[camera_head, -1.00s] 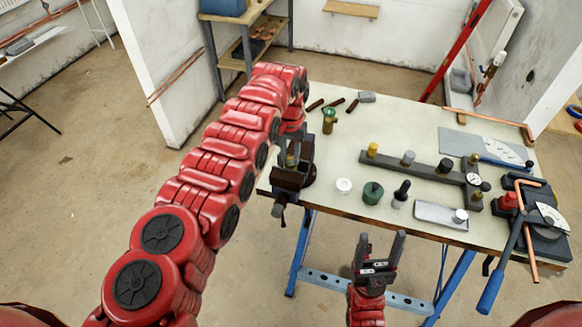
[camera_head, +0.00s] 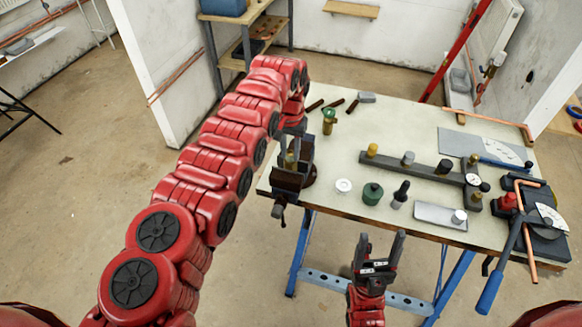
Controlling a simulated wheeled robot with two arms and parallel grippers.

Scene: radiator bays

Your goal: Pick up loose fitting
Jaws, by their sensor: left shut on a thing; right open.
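My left gripper (camera_head: 291,152) reaches in from the left, points down and is shut on a small brass-coloured fitting (camera_head: 290,161). The fitting is right above the dark bench vise (camera_head: 292,180) at the bench's left edge. The fingers and arm hide part of it, and I cannot tell whether it touches the vise jaws. Another brass fitting with a green top (camera_head: 329,121) stands upright on the bench to the right of the vise. My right gripper (camera_head: 384,242) is open and empty in front of the bench, below its front edge.
The workbench (camera_head: 340,160) carries a dark bar with several fittings (camera_head: 425,168), a white ring (camera_head: 343,186), a green pot (camera_head: 372,193), a black-topped bottle (camera_head: 400,195) and a grey tray (camera_head: 438,214). A pipe bender (camera_head: 535,225) crowds the right end. The bench middle has clear patches.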

